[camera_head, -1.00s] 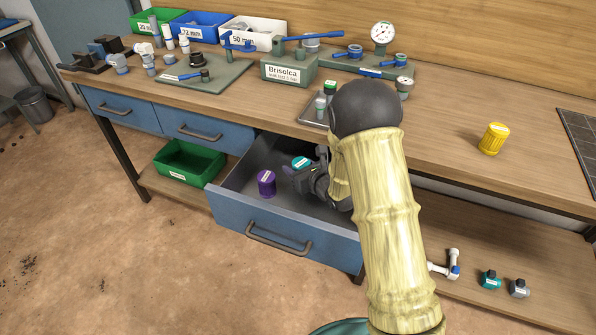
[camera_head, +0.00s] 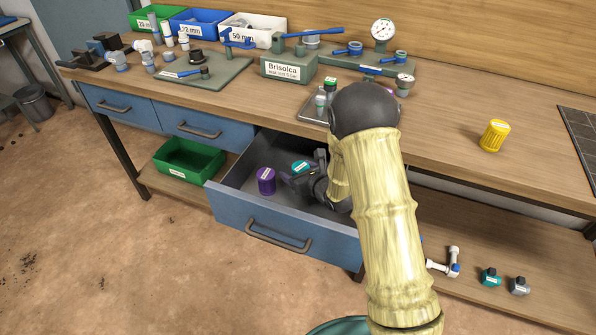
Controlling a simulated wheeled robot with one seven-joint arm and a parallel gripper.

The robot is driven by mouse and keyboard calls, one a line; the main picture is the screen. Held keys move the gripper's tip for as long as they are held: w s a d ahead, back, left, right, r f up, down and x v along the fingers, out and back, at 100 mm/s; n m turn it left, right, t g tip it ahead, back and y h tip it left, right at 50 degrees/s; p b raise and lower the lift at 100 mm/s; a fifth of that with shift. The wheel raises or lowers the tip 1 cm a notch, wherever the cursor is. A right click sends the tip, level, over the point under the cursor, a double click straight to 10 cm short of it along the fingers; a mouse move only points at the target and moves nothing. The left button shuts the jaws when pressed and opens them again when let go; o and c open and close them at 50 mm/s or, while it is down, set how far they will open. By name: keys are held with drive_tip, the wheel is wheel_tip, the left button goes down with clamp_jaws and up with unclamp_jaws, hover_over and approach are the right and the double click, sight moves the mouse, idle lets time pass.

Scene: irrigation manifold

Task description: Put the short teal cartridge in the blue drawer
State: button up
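The blue drawer (camera_head: 285,220) is pulled open under the bench, its handle facing the front. A teal cartridge (camera_head: 300,166) with a pale label on top is inside the drawer area, towards the back. My gripper (camera_head: 294,182) reaches down into the drawer from the right, and its dark fingers are right at the teal cartridge, covering its lower part. I cannot tell whether the fingers hold it or whether it rests on the drawer floor. A purple cartridge (camera_head: 266,181) stands upright in the drawer, left of the gripper.
A yellow cartridge (camera_head: 494,136) stands on the bench top at right. A small grey tray (camera_head: 313,106) with bottles is near the bench edge behind my arm. A green bin (camera_head: 190,160) sits on the lower shelf. Fittings (camera_head: 490,277) lie on the shelf at right.

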drive_tip(key=shift+s+r, duration=0.1)
drive_tip(key=shift+r, duration=0.1)
drive_tip(key=v, duration=0.7)
drive_tip(key=shift+s+d, duration=0.1)
drive_tip(key=shift+d, duration=0.05)
